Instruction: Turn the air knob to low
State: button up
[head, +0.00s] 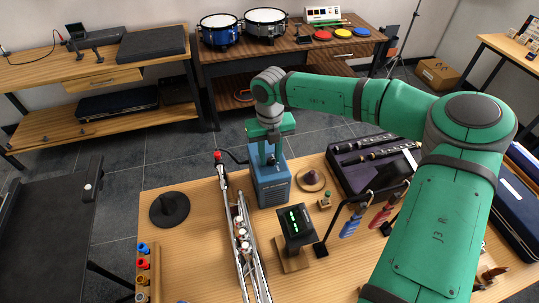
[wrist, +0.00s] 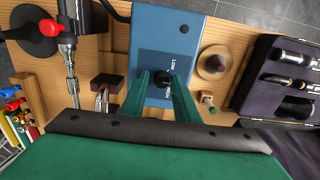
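The air knob (wrist: 163,79) is a small dark round knob on the face of a blue box. The blue box (head: 271,185) stands upright on the wooden table in the head view and fills the middle of the wrist view (wrist: 172,30). A white LOW label shows beside the knob; another label is partly covered by a finger. Which way the knob points is too small to tell. My gripper (wrist: 163,81) has its two green fingers on either side of the knob, with gaps visible, so it looks open. In the head view my gripper (head: 268,152) is at the box's top.
A silver instrument with long tubes (head: 243,235) lies left of the box. A brown mute-like cone (head: 311,179) and a small wooden piece stand to its right. A dark display on a wooden stand (head: 295,222) is in front. An open instrument case (head: 350,176) lies further right.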

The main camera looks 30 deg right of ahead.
jog(key=shift+s+d, duration=0.15)
jog(key=shift+d, duration=0.1)
grip_shut()
jog(key=shift+n, duration=0.3)
jog(key=n, duration=0.5)
jog(key=shift+a, duration=0.1)
jog(key=n, duration=0.6)
jog(key=shift+n, duration=0.3)
jog(key=shift+o, duration=2.1)
grip_release()
